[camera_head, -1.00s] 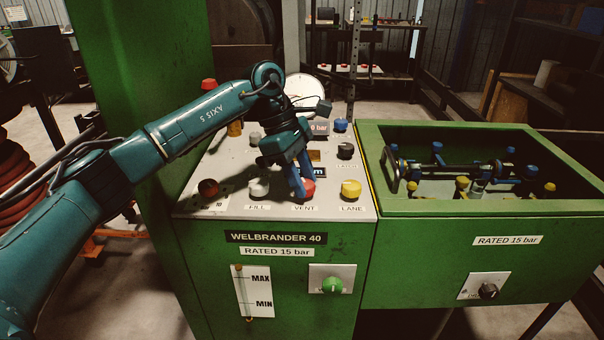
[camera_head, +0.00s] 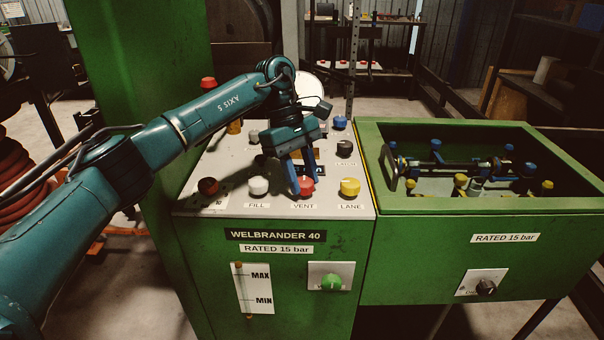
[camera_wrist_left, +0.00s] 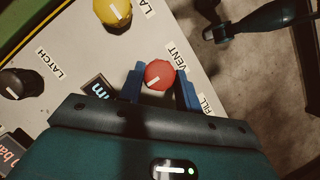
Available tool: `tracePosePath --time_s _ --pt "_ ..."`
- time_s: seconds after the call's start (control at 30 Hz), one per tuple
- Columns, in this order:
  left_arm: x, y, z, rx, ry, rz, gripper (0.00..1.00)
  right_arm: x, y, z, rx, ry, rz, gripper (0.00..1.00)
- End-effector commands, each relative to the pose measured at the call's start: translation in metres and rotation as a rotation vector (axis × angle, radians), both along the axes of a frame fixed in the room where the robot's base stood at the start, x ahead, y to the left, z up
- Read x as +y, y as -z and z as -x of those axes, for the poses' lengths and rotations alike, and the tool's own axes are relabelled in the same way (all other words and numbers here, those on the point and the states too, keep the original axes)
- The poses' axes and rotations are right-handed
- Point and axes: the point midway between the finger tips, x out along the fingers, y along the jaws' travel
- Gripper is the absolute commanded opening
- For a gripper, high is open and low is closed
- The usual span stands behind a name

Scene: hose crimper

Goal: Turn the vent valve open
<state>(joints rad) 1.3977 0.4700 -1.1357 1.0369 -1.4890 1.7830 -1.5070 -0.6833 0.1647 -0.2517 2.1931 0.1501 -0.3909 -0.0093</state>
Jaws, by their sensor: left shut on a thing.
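The vent valve is a red knob (camera_head: 306,186) above the VENT label on the sloped panel of the green machine. My left gripper (camera_head: 301,187) reaches down onto it from above, its blue fingers on either side. In the left wrist view the red knob (camera_wrist_left: 159,75) sits between the two fingers (camera_wrist_left: 160,84), and a white pointer line shows on its top. The left gripper is shut on the knob.
A white FILL knob (camera_head: 258,186) stands left of the vent knob and a yellow LANE knob (camera_head: 350,187) stands right. A black LATCH knob (camera_head: 345,148) is behind. A green trough (camera_head: 480,205) with hose fittings adjoins on the right.

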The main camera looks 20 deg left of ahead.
Motion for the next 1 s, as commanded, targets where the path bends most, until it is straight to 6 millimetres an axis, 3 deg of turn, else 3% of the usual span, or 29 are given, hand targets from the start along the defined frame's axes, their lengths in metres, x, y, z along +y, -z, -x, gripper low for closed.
tracePosePath --time_s 0.17,0.2,0.47,0.77,1.0 --pt "0.000 0.000 0.000 -0.002 0.001 0.000 0.11 0.000 0.001 0.001 0.003 0.000 -0.001 0.00" --pt "0.000 0.000 0.000 -0.002 0.001 0.000 0.34 0.000 0.001 0.001 0.004 0.000 -0.001 0.00" --pt "0.000 0.000 0.000 -0.002 0.001 0.000 0.56 0.000 0.002 0.003 0.008 0.000 -0.001 0.00" --pt "0.001 -0.003 -0.001 -0.001 0.000 0.000 0.56 0.000 0.002 0.003 0.008 0.000 -0.001 0.00" --pt "0.013 -0.040 -0.009 -0.005 -0.003 0.000 0.56 0.000 0.002 0.003 0.006 0.001 0.001 0.00"
